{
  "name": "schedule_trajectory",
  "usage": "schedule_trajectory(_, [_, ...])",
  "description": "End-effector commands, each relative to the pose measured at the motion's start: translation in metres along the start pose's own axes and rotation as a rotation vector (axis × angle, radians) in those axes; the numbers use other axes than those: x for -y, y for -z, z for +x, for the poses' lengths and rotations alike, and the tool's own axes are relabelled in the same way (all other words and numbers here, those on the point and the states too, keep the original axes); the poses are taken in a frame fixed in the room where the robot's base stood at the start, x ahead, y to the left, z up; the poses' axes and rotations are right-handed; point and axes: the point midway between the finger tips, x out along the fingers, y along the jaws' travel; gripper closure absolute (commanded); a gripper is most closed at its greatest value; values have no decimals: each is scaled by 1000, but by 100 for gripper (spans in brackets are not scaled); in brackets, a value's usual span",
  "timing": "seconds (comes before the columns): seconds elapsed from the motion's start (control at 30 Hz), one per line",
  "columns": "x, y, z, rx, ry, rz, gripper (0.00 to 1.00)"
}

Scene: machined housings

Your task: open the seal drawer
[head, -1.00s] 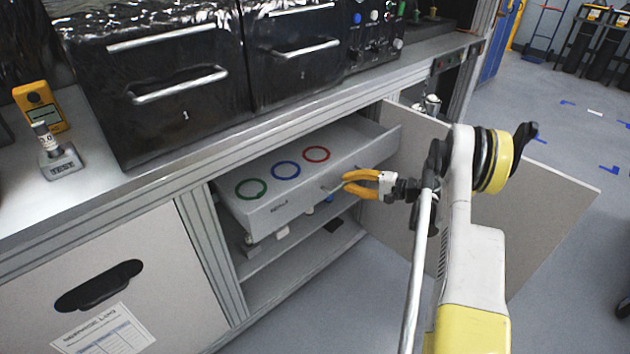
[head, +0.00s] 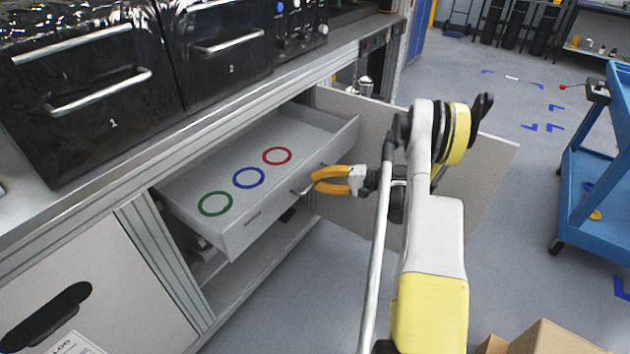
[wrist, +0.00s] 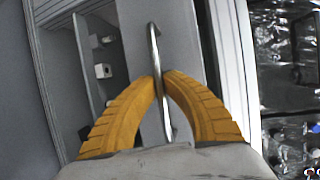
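The seal drawer (head: 243,236) is a light grey drawer in the cabinet under the bench, pulled well out. Green, blue and red rings lie flat inside it. Its metal bar handle (head: 300,191) is on the front. My gripper (head: 316,181) has its yellow fingers at the handle. In the wrist view, the fingers of my gripper (wrist: 162,76) close together on the handle bar (wrist: 153,45), which runs between their tips. Part of the handle is hidden by the fingers.
An open cabinet door (head: 470,165) stands to the right behind my arm. A lower shelf (head: 235,280) is under the drawer. A blue cart (head: 590,165) is at the right and a cardboard box (head: 550,338) at the bottom. Black ovens sit on the bench.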

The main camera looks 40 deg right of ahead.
Motion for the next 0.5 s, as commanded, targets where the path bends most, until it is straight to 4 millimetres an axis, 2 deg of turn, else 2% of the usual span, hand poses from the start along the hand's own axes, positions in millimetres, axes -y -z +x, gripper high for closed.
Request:
schedule_trajectory(0.07, [0, 0, 0, -1, 1, 0, 100])
schedule_trajectory(0.1, [0, 0, 0, -1, 1, 0, 80])
schedule_trajectory(0.13, [0, 0, 0, -1, 1, 0, 70])
schedule_trajectory(0.17, [0, 0, 0, -1, 1, 0, 68])
schedule_trajectory(0.5, [0, 1, -3, -2, 0, 0, 68])
